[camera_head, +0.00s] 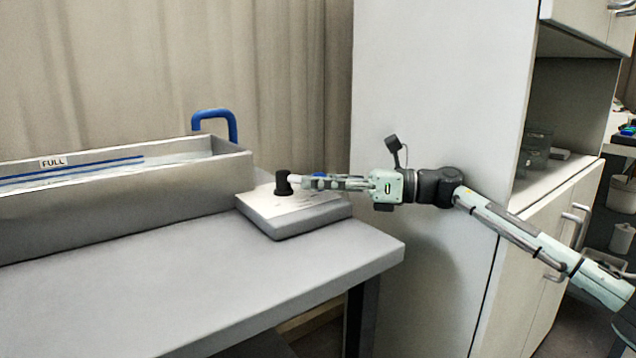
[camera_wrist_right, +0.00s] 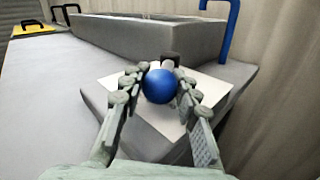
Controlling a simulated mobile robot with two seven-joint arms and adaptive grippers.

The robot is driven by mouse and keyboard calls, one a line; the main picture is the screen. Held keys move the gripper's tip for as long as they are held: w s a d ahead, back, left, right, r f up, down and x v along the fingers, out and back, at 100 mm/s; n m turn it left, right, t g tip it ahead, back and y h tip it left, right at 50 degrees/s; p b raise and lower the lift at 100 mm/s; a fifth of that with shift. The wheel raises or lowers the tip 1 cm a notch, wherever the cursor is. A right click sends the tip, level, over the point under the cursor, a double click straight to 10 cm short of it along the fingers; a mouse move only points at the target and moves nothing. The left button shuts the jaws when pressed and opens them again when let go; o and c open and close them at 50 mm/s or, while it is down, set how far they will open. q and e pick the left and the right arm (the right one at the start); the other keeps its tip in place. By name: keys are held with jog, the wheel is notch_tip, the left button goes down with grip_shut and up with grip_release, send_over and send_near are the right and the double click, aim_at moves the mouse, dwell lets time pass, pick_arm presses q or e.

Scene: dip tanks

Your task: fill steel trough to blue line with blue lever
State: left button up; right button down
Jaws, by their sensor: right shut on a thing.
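The steel trough (camera_head: 200,178) stands on the bench at the left of the head view. A blue line (camera_head: 100,165) runs along its inside back wall under a FULL label (camera_head: 53,161). Pale water (camera_head: 75,178) shows inside, its edge close under the line. My right gripper (camera_head: 318,182) is shut on the blue lever's knob, which shows as a blue ball (camera_wrist_right: 159,86) between the fingers in the wrist view. The lever's pale rod ends in a dark pivot (camera_head: 283,183) on a grey box (camera_head: 290,212). My left gripper is not in view.
A blue pipe (camera_head: 215,117) bends over the trough's back right end. The grey bench (camera_head: 190,270) is bare in front. A tall pale cabinet (camera_head: 425,110) stands right behind my right arm. A yellow thing (camera_wrist_right: 32,29) with a black handle lies far off in the wrist view.

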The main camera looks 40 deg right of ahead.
jog(key=c, duration=1.1)
grip_release()
notch_tip(320, 180, up, 10)
